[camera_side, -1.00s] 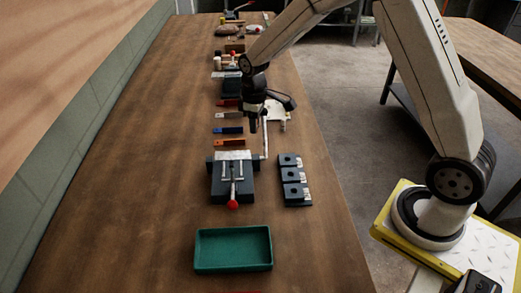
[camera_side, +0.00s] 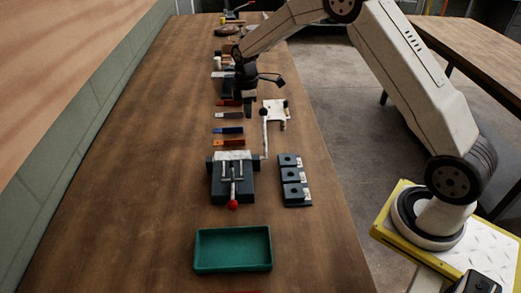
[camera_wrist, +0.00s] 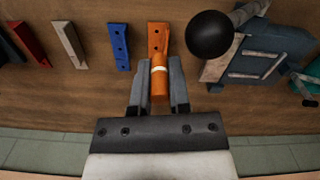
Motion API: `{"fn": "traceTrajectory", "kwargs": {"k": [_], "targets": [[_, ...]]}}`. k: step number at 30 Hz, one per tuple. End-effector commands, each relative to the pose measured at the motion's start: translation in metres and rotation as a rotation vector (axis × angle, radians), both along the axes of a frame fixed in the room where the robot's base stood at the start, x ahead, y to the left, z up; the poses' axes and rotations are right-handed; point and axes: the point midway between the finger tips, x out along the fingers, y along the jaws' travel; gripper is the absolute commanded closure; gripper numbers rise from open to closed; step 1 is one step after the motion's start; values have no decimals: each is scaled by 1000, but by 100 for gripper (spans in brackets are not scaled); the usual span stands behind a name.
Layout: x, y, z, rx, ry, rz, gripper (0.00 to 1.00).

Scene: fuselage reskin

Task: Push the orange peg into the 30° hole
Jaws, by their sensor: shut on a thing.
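My gripper (camera_wrist: 159,95) is shut on the orange peg (camera_wrist: 160,86), a short cylinder with a pale band, in the wrist view. The peg points away from the palm, toward an orange strip with holes lying on the table. In the side view my gripper (camera_side: 249,113) hangs above the table behind the clamp fixture; the peg cannot be made out there. Three dark blocks (camera_side: 293,175), each with a hole and a white label, stand in a row right of the fixture. The labels are too small to read, so I cannot tell which hole is 30°.
The clamp fixture (camera_side: 217,186) has a red-knobbed lever. A thin rod with a black ball (camera_wrist: 209,35) rises near my gripper. Orange (camera_side: 230,142), blue (camera_side: 228,130) and grey strips lie behind the fixture. A green tray (camera_side: 233,267) stands in front. The table's left side is clear.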

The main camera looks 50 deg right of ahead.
Motion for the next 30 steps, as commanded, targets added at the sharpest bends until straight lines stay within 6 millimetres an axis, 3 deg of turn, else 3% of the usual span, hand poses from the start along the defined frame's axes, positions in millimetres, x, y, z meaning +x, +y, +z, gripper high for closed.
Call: {"fn": "traceTrajectory", "kwargs": {"k": [5,16,30], "targets": [[0,0,-8,0,1,-1,100],[0,0,-56,-1,1,-2,100],[0,0,-77,-1,0,-3,100]]}}
